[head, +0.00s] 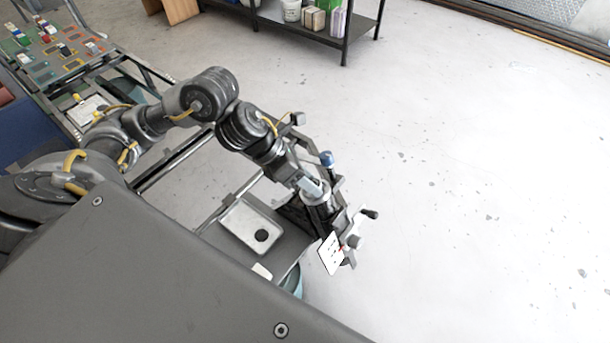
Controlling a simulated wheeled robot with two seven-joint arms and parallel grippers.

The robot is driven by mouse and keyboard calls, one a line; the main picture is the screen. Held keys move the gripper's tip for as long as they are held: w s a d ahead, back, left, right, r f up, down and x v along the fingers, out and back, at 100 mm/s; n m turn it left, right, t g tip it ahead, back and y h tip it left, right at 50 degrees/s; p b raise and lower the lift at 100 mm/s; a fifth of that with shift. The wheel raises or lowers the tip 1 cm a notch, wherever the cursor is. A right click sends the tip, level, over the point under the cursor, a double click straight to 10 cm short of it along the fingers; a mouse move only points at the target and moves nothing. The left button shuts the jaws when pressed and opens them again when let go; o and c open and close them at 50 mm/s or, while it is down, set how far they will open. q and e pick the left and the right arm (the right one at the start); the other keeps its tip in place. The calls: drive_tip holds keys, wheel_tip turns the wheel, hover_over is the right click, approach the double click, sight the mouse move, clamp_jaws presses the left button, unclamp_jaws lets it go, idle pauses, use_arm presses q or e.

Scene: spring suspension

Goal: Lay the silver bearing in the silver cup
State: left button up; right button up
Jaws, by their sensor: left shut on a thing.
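My left gripper (357,239) reaches down and right from the left arm, out over the pale floor beside my body. Its fingers are shut on a small grey piece (355,241), which looks like the silver bearing, though it is too small to be sure. A white plate with dark dots (330,256) hangs by the gripper. I cannot pick out the silver cup in this view. My right gripper is not in view.
A grey board (38,60) with several coloured small parts lies at the top left. A dark shelf (345,45) with containers stands at the top. The floor (480,180) to the right of the gripper is wide and clear.

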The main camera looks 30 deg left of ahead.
use_arm(q)
drive_tip(key=shift+s+d+f, duration=0.1)
drive_tip(key=shift+s+f, duration=0.05)
drive_tip(key=shift+f, duration=0.15)
drive_tip(key=o, duration=1)
drive_tip(key=shift+f, duration=0.1)
drive_tip(key=shift+o, duration=0.7)
drive_tip(key=shift+a+r, duration=0.25)
drive_tip(key=shift+r, duration=0.1)
drive_tip(key=b+v, duration=0.1)
drive_tip(key=v, duration=0.9)
drive_tip(key=shift+r, duration=0.2)
